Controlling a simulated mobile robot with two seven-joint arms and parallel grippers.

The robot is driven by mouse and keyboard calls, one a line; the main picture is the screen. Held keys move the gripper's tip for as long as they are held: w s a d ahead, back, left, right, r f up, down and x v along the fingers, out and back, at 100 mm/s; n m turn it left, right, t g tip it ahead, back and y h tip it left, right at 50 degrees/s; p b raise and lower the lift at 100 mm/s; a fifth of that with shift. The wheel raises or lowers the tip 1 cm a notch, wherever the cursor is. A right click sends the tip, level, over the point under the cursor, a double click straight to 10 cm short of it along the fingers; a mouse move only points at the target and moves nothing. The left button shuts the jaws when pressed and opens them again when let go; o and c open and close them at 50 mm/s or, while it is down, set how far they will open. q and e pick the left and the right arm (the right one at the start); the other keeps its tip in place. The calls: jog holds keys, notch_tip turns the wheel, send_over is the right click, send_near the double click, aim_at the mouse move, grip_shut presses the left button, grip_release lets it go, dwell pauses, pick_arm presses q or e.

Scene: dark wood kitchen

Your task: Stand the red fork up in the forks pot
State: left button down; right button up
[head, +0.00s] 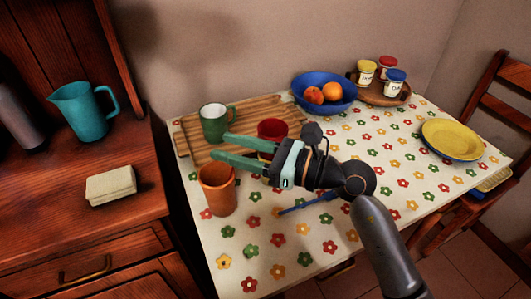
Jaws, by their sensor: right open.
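An orange-brown pot (217,195) stands upright near the left edge of the flowered table; it looks like the forks pot, though no label shows. I cannot make out a red fork anywhere, and the pot's inside is too small and dark to read. My right gripper (221,147) has green fingers that are apart, with nothing seen between them. It points left, and its tips appear just above and behind the pot's rim in the picture. A blue utensil (308,203) lies on the cloth below my right wrist. My left gripper is out of view.
A green mug (213,123) and a partly hidden red mug (272,128) are by the slatted wooden board (188,143). A blue fruit bowl (324,104), a tray of jars (398,99) and a yellow plate (451,139) stand farther off. The front cloth is mostly clear.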

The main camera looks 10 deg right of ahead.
jog(key=b+v, duration=0.1)
jog(key=v, duration=0.9)
jog(key=shift+s+d, duration=0.15)
dwell(0.4)
